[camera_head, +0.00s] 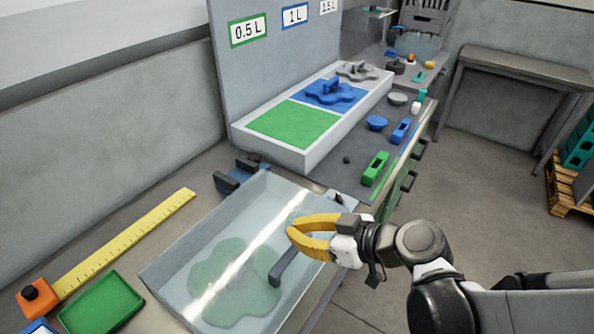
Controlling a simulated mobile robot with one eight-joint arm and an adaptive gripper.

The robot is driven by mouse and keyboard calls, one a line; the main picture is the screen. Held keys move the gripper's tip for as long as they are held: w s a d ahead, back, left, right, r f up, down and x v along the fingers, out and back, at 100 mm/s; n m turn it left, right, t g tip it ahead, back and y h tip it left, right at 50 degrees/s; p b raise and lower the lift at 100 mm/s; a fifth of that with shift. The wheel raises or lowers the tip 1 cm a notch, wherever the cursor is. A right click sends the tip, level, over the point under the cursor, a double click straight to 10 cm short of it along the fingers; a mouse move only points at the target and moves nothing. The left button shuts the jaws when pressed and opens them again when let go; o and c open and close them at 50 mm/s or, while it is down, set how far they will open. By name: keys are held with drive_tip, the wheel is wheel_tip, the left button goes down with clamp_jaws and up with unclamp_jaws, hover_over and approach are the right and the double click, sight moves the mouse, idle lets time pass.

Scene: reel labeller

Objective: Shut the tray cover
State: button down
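The clear tray cover (178,268) is a see-through panel with a bright streak of glare, at the bottom middle of the head view. A green, lobed shape (232,287) shows through it. The cover looks low over the tray, but I cannot tell whether it is fully down. A dark bar handle (279,272) is on its right side, partly hidden by my gripper.
A white block with a green panel (294,124) and a blue panel stands behind. Green (375,168) and blue (401,131) parts lie to its right. A yellow ruler (125,242) and green tray (101,303) are at left. A dark blue fixture (240,173) sits at the cover's far edge.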

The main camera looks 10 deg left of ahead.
sight(299, 251)
drive_tip(key=shift+s+d+f+b, duration=0.15)
drive_tip(key=shift+d+f+b, duration=0.1)
drive_tip(key=shift+f+b, duration=0.6)
drive_tip(key=shift+s+d+f+b, duration=0.1)
drive_tip(key=shift+d+f+b, duration=0.15)
drive_tip(key=shift+f+b, duration=0.65)
drive_tip(key=shift+s+d+f+b, duration=0.15)
drive_tip(key=shift+d+f+b, duration=0.15)
drive_tip(key=shift+f, duration=1)
